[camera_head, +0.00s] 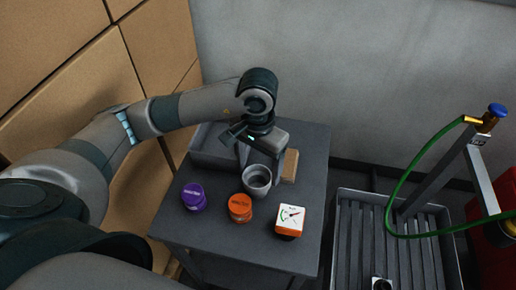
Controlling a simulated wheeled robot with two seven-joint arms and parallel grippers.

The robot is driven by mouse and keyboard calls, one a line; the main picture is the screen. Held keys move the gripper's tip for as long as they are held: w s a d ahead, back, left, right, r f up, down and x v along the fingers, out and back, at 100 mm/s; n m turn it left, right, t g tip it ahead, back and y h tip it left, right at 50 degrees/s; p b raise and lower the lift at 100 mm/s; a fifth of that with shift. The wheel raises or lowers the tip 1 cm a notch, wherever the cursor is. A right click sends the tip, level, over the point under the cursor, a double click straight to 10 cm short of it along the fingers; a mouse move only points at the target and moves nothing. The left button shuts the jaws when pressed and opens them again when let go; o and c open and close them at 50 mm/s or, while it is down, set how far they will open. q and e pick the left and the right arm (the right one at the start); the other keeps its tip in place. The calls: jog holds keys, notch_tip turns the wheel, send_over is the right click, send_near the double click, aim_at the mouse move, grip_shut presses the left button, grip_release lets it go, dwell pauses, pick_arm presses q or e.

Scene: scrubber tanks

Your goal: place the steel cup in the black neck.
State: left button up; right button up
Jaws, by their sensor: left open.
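The steel cup (257,182) is a grey, open-topped cup standing upright on the dark grey table (272,250). My left gripper (261,167) points down at the cup's far side, with its open fingers spread close to the rim. I cannot tell whether a finger touches the cup. A small pale fitting with a dark round opening (381,284) shows at the bottom edge, partly cut off. It may be the black neck, but I cannot tell. My right gripper is not in view.
A purple-lidded jar (194,197), an orange-lidded jar (240,207) and a white-and-orange gauge box (290,218) stand in front of the cup. A tan block (291,165) and grey bin (207,146) are behind. A slatted tray (345,240) and green hose (407,172) are right.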

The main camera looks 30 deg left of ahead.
pick_arm(q)
notch_tip(320, 180, up, 8)
jog(key=b, duration=0.2)
dwell(0.3)
jog(key=shift+f, duration=0.1)
